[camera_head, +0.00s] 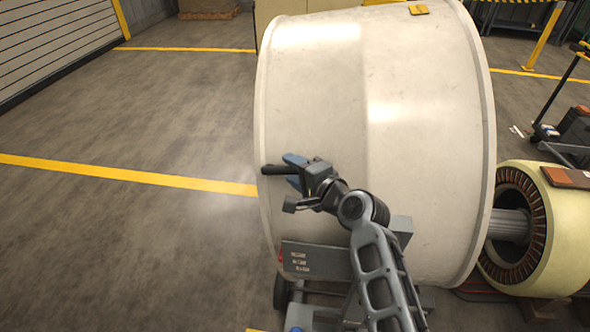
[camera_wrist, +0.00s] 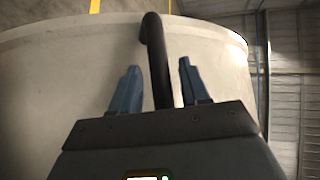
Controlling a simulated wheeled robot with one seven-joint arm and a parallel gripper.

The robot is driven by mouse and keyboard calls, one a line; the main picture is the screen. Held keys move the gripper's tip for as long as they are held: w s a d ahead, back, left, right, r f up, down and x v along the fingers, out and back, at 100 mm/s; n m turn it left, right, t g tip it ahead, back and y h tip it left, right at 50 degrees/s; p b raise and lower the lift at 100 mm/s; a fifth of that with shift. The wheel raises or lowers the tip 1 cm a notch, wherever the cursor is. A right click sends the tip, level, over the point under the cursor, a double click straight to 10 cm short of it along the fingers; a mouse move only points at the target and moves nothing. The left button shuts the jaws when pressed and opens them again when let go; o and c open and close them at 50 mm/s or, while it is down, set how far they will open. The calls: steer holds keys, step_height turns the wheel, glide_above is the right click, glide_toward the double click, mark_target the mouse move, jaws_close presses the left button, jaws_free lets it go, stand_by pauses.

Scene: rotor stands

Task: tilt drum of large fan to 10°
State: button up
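The drum of the large fan (camera_head: 410,130) is a big off-white cylinder that fills the middle of the head view. Its pale surface and curved rim also fill much of the wrist view (camera_wrist: 60,85). A black bar-shaped handle (camera_head: 273,169) shows by the drum's left edge. In the wrist view the handle (camera_wrist: 154,38) runs between my two blue fingers and bends at its far end. My gripper (camera_head: 291,171) is open around the handle, with a visible gap on each side of it (camera_wrist: 158,65). The handle's lower end is hidden behind the gripper body.
A grey stand with a labelled plate (camera_head: 310,260) sits below the drum. A cream rotor housing with copper windings (camera_head: 515,235) is close on the right. A dark cart (camera_head: 572,130) stands farther right. The floor (camera_head: 130,240) on the left is clear, with yellow lines.

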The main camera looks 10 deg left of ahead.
steer(key=v, duration=0.8)
steer(key=shift+w, duration=0.1)
stand_by(0.5)
